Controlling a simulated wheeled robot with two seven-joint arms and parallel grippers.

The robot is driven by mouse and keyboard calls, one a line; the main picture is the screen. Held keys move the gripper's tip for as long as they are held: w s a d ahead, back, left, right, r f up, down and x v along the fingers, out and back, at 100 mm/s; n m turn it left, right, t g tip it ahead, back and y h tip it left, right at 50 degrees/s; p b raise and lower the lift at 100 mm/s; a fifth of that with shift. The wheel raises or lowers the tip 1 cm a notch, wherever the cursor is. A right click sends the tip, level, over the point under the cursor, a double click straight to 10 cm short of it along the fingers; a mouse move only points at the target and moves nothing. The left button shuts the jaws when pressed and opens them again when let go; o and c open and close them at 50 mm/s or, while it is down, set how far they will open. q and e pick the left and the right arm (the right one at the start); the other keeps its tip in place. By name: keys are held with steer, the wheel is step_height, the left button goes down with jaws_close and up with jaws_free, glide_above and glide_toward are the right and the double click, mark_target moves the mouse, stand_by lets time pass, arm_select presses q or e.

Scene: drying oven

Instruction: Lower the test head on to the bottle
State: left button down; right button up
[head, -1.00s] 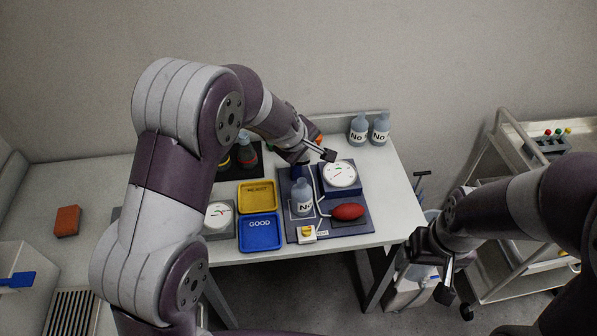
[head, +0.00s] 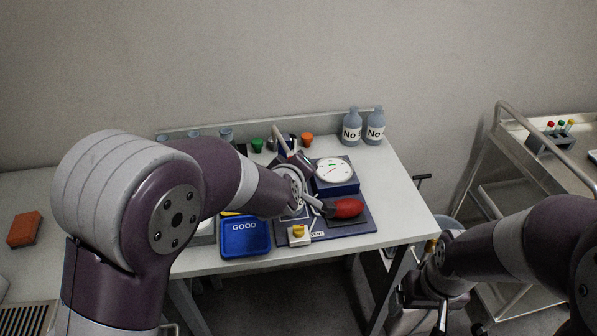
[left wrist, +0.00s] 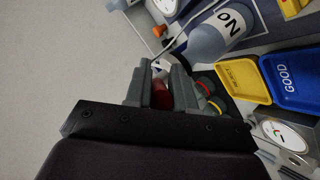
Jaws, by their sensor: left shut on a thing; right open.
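My left gripper (left wrist: 161,68) is shut on a dark red part (left wrist: 160,93), which looks like the test head's grip. Its fingers hide most of that part. The grey bottle (left wrist: 210,42) with a "No" label shows just beyond the fingertips in the left wrist view. I cannot tell whether the test head touches it. In the head view, my left wrist hides this bottle and most of the left gripper. The blue test stand base (head: 350,228) shows around the wrist. My right gripper (head: 441,312) is open and empty, low at the right, beyond the table edge.
The blue GOOD tray (head: 246,240) is at the left, beside a yellow tray (left wrist: 243,80). Two "No" bottles (head: 375,126) stand at the back. A cart (head: 495,165) is at the right.

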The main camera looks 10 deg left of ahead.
arm_select(q)
steer(key=shift+a+f, duration=0.1)
steer(key=c, duration=1)
jaws_free()
steer(key=shift+c, duration=0.2)
steer(key=shift+a, duration=0.1)
steer(key=shift+s, duration=0.1)
steer(key=p+v, duration=0.3)
steer(key=v, duration=0.9)
steer(key=shift+s, duration=0.2)
